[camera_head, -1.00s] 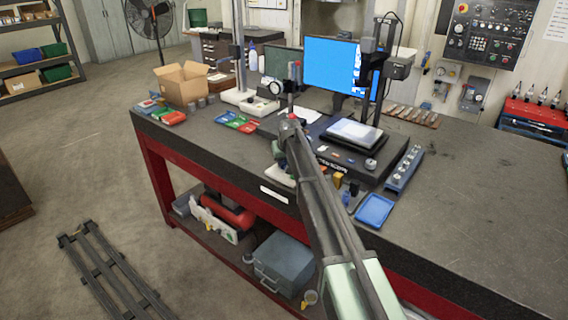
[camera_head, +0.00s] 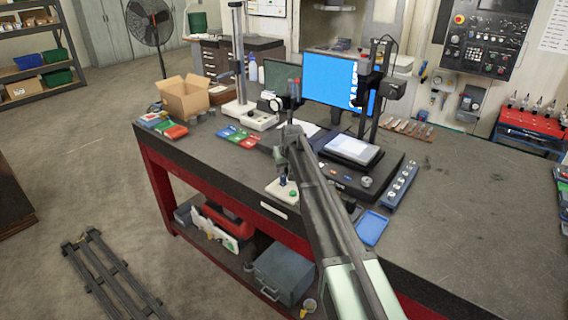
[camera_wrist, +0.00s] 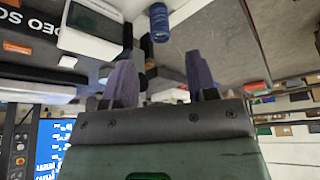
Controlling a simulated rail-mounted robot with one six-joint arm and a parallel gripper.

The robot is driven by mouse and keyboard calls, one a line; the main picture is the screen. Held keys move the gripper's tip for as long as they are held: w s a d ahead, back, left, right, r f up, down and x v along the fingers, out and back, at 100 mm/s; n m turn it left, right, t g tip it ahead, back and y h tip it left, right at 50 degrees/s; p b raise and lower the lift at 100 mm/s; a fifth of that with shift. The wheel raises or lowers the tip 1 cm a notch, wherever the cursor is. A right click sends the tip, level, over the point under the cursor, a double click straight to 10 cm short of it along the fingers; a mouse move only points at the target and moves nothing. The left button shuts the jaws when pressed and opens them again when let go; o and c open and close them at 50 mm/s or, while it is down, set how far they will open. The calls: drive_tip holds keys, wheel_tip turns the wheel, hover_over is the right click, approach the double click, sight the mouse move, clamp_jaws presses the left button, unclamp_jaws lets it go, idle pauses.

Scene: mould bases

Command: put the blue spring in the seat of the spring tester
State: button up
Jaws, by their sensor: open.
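A ribbed blue cylinder, which looks like the blue spring (camera_wrist: 159,22), is at the top middle of the wrist view, beyond my fingertips and apart from them. My gripper (camera_wrist: 160,70) is open and empty, one purple-grey finger on each side.
Around my arm stand a black scope base with a lit plate (camera_head: 352,149), a blue tray (camera_head: 372,228), a grey block with round parts (camera_head: 400,185) and a column stand (camera_head: 239,70). A cardboard box (camera_head: 185,97) stands back left.

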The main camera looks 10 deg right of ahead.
drive_tip(key=s+r+m+g+p, duration=0.1)
drive_tip(key=s+g, duration=0.3)
drive_tip(key=s, duration=3.7)
drive_tip(key=shift+s+a+r+p, duration=0.2)
drive_tip(key=shift+s+r+p, duration=0.2)
drive_tip(key=shift+r, duration=0.2)
